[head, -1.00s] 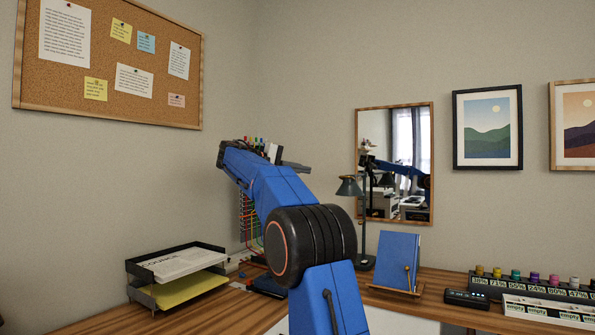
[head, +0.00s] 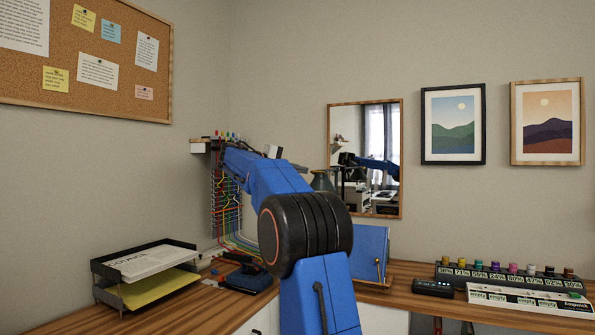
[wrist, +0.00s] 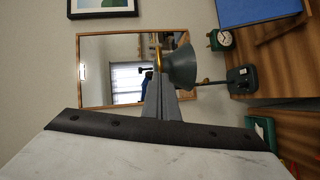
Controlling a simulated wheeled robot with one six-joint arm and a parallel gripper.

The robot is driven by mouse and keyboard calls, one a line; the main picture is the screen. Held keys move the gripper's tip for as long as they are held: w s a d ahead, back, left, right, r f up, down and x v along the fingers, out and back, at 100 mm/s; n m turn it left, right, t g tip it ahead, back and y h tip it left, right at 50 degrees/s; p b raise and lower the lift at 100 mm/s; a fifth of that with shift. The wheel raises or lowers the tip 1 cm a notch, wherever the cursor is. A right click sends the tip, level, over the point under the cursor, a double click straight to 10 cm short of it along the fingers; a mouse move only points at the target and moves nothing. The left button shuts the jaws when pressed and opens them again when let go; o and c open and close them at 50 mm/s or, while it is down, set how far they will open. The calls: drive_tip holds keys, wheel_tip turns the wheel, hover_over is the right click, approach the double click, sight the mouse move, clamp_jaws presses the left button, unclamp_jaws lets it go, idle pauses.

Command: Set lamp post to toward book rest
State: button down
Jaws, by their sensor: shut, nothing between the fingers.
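The desk lamp has a dark green cone shade (head: 322,180), which shows just right of my arm in the head view. My arm hides most of its post there. In the wrist view the picture is turned sideways; the lamp shade (wrist: 182,68) is at the fingertips, and the lamp base (wrist: 243,78) is to the right. My gripper (wrist: 160,78) is shut with nothing held. Its tips overlap the shade's left edge by a brass part (wrist: 158,52); I cannot tell whether they touch. The book rest holds a blue book (head: 370,252), right of my arm.
A mirror (head: 365,158) hangs behind the lamp. A paper tray (head: 145,270) stands left, a cable panel (head: 226,205) behind my arm. A row of capped jars (head: 510,272) and a black device (head: 433,287) are at right. A green clock (wrist: 221,40) shows near the book.

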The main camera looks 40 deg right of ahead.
drive_tip(key=shift+s, duration=0.1)
drive_tip(key=s+d+n+t, duration=0.4)
drive_tip(key=s+d+t, duration=0.2)
drive_tip(key=s+d, duration=0.9)
drive_tip(key=shift+s, duration=1.85)
drive_tip(key=shift+d, duration=0.15)
